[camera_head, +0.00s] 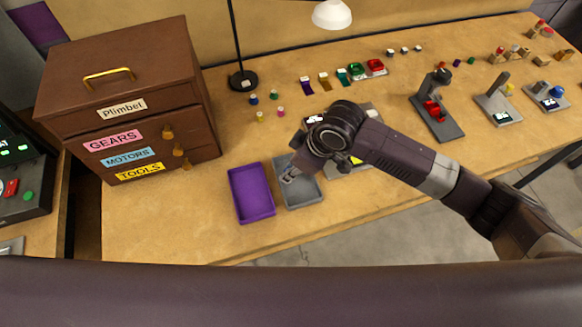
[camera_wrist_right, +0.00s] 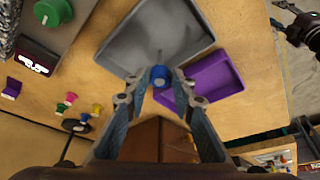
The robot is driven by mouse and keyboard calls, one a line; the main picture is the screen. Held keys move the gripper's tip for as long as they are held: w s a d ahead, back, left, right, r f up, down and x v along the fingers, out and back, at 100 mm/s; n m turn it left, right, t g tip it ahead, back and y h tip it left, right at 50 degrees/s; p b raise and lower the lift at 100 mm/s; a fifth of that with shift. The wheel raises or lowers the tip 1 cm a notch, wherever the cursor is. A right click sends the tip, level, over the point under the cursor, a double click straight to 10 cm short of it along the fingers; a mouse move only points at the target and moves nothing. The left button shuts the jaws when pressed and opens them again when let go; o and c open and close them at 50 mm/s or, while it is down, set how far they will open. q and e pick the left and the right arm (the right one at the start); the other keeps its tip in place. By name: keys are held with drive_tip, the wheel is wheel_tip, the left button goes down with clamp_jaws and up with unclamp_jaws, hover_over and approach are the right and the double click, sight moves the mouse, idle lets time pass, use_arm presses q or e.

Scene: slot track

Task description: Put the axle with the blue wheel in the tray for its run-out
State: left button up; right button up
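The axle with the blue wheel (camera_wrist_right: 160,76) is between the fingertips of my right gripper (camera_wrist_right: 160,73) in the right wrist view. The fingers flank the wheel closely and look shut on it; the thin axle points away from the camera. Beyond it lies the grey tray (camera_wrist_right: 188,22), otherwise bare. In the head view my right gripper (camera_head: 288,178) is over the grey tray (camera_head: 303,197), and the arm hides the axle. Whether the axle touches the tray floor is unclear. Part of what seems my left gripper (camera_wrist_right: 308,30) shows at the wrist view's upper right; its fingers are unclear.
An empty purple tray (camera_head: 251,193) stands directly left of the grey one. A brown drawer cabinet (camera_head: 130,85) is farther left. Several small coloured pegs (camera_head: 260,117) and a lamp (camera_head: 242,80) stand behind. Fixtures (camera_head: 437,115) occupy the right. The table's front left is clear.

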drive_tip(key=shift+o, duration=0.8)
drive_tip(key=shift+r, duration=0.25)
drive_tip(key=b+v, duration=0.1)
drive_tip(key=v, duration=1)
drive_tip(key=shift+d+r, duration=0.2)
drive_tip(key=shift+r, duration=0.15)
drive_tip(key=shift+s, duration=0.15)
